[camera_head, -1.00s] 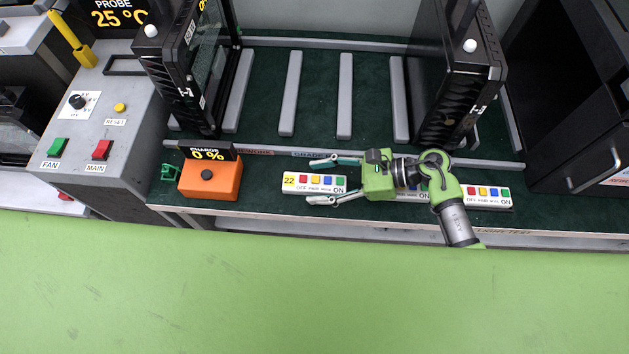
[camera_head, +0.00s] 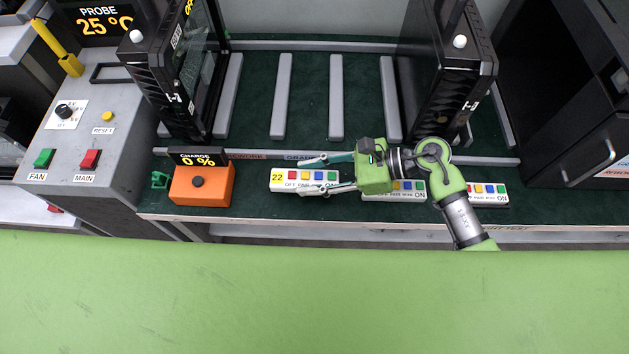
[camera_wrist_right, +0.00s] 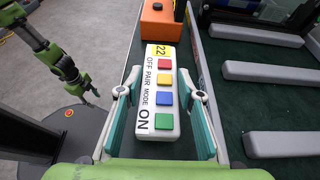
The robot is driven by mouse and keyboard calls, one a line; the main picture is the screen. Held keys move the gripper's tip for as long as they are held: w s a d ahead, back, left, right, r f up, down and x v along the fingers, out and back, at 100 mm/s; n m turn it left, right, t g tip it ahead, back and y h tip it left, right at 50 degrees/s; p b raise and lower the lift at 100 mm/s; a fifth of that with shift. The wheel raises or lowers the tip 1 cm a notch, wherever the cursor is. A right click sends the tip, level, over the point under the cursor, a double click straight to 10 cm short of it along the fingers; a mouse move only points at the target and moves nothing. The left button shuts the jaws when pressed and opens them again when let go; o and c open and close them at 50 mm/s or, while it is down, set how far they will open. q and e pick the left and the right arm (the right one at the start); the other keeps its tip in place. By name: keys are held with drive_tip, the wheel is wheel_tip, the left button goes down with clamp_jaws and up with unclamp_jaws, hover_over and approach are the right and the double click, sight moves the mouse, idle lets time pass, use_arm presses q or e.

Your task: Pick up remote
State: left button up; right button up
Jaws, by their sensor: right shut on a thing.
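The remote is a white bar (camera_head: 304,186) with a yellow 22 label and red, yellow, blue and green buttons. It lies on the dark green bench top near the front edge. My right gripper (camera_head: 299,177) comes from the right, its fingers shut on the remote's long sides. In the right wrist view the remote (camera_wrist_right: 163,77) runs lengthwise between the two teal-and-grey fingers (camera_wrist_right: 161,94), its ON end nearest the palm. Part of my left arm (camera_wrist_right: 45,50) shows at the left of the wrist view, but its finger state is unclear.
An orange charge box (camera_head: 202,187) reading 0 % stands left of the remote. Two more button bars, one (camera_head: 395,196) partly behind my right gripper and one (camera_head: 487,194) farther right, lie along the front. Black housings (camera_head: 455,85) and grey rails (camera_head: 335,95) stand behind.

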sight(295, 176)
drive_tip(key=a+r, duration=0.1)
drive_tip(key=s+a+r, duration=0.2)
drive_tip(key=r, duration=0.1)
drive_tip(key=shift+r+b, duration=0.1)
drive_tip(key=shift+b, duration=0.2)
drive_tip(key=s+a+r+b, duration=0.1)
drive_tip(key=s+a+r, duration=0.3)
drive_tip(key=a, duration=0.4)
drive_tip(key=shift+s+a+r, duration=0.15)
drive_tip(key=shift+s+r, duration=0.25)
